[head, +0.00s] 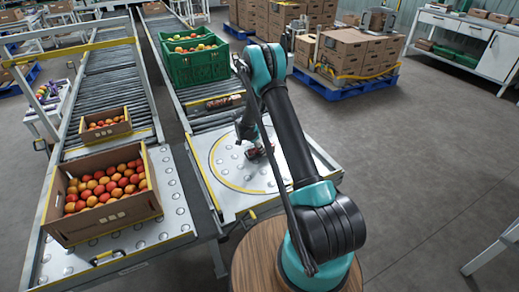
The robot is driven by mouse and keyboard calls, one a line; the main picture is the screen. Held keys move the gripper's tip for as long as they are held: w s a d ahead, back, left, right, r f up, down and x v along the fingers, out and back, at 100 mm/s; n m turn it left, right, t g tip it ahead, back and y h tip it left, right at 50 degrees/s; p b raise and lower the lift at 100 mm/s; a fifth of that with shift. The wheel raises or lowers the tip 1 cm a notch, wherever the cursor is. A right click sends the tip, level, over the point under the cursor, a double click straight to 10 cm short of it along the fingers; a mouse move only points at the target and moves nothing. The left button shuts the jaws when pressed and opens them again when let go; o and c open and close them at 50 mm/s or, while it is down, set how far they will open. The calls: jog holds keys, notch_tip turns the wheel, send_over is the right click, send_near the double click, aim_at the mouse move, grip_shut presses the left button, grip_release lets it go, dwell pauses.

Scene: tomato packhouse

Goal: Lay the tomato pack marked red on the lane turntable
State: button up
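The lane turntable (225,178) is a pale plate with ball rollers and a yellow ring, at the end of the right-hand roller lane. My arm reaches over it from the front right. My gripper (249,146) is low over the ring's upper right part. A small dark object with red on it (258,153) is right at the fingers, on or just above the plate; it looks like a small tomato pack. Its marking is too small to read. My gripper's fingers are dark and small here, so I cannot tell whether they grip it.
A green crate of tomatoes (195,68) stands on the right lane behind the turntable. On the left lane are a large cardboard box of tomatoes (107,218) and a smaller one (107,135). Boxes on a blue pallet (345,90) stand back right. The right floor is mostly clear.

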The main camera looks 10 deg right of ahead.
jog(key=o, duration=1.4)
jog(key=v, duration=1.2)
jog(key=shift+r, duration=0.1)
jog(key=s+d+r+n+t+y, duration=0.1)
jog(key=s+d+r+n, duration=0.25)
jog(key=s+r, duration=0.45)
jog(key=s+d+r+n+y, duration=0.1)
jog(key=s+d+r+n, duration=0.25)
jog(key=s+r, duration=0.45)
jog(key=s+n, duration=0.2)
jog(key=s, duration=0.6)
jog(key=s+d+f+n+t+y, duration=0.1)
jog(key=s+n, duration=0.2)
jog(key=s, duration=0.5)
jog(key=s+f+n+y, duration=0.1)
jog(key=s+n, duration=0.1)
jog(key=s, duration=0.6)
jog(key=shift+s+d+f+t, duration=0.1)
jog(key=shift+d+t, duration=0.1)
jog(key=shift+t, duration=0.2)
